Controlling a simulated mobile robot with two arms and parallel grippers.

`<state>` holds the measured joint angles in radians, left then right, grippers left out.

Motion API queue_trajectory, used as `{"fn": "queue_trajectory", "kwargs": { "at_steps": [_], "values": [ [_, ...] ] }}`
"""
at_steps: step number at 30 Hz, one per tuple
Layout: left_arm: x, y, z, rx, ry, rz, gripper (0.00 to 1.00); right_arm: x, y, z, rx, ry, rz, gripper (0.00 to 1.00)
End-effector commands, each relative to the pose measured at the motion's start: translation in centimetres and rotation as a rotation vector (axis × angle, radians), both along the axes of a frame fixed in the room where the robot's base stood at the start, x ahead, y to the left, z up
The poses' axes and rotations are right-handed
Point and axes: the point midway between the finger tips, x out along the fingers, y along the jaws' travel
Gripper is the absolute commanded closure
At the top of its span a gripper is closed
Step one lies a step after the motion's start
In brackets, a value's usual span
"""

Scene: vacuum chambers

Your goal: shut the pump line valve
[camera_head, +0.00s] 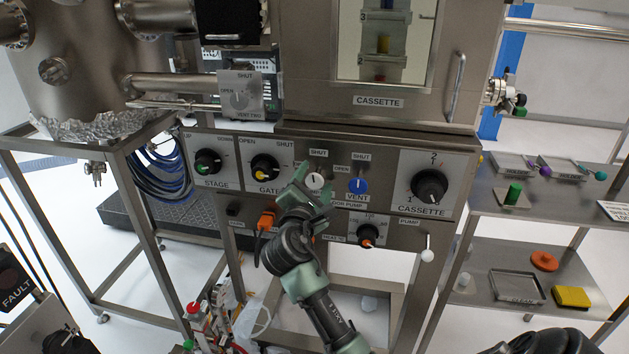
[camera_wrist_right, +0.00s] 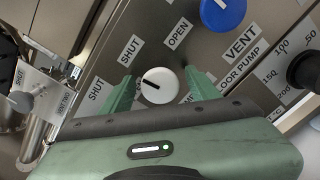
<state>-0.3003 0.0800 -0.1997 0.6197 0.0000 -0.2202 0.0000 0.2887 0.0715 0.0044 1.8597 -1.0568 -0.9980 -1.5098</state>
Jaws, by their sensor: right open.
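A round white knob (camera_head: 315,181) sits on the steel panel, with SHUT above it and OPEN to its right. A label ending in PUMP lies lower right. In the wrist view, the white knob (camera_wrist_right: 160,86) carries a dark pointer mark toward the upper left, roughly the panel's upward direction. My right gripper (camera_head: 309,186) is open just in front of the knob. In the wrist view its green fingertips (camera_wrist_right: 161,90) stand either side of the knob, with gaps. The finger partly hides the label under the knob. My left gripper is not in view.
A blue VENT knob (camera_head: 358,186) stands close to the right. The GATE knob (camera_head: 264,168) is to the left and the large CASSETTE knob (camera_head: 429,186) farther right. A white lever (camera_head: 427,250) hangs near a PUMP label. An orange-marked dial (camera_head: 368,235) sits below.

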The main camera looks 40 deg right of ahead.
Motion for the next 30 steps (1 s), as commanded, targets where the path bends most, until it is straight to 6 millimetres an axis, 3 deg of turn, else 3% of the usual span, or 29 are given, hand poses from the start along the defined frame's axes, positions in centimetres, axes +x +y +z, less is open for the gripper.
{"fn": "queue_trajectory", "kwargs": {
  "at_steps": [6, 12, 13, 29, 30],
  "values": [
    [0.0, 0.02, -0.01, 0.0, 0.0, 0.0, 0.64, 0.01, -0.03, -0.01, 0.0, 0.0, 0.0, 0.42],
    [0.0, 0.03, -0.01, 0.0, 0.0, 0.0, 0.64, -0.01, -0.02, -0.02, 0.0, 0.0, 0.0, 0.97],
    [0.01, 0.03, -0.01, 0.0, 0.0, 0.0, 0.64, -0.01, -0.02, -0.02, 0.0, 0.0, 0.0, 1.0],
    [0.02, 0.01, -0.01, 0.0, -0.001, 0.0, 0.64, -0.04, -0.04, -0.06, 0.087, -0.098, -0.002, 1.0],
    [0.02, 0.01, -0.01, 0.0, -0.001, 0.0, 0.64, -0.04, -0.04, -0.06, 0.087, -0.098, -0.002, 0.5]
  ]
}}
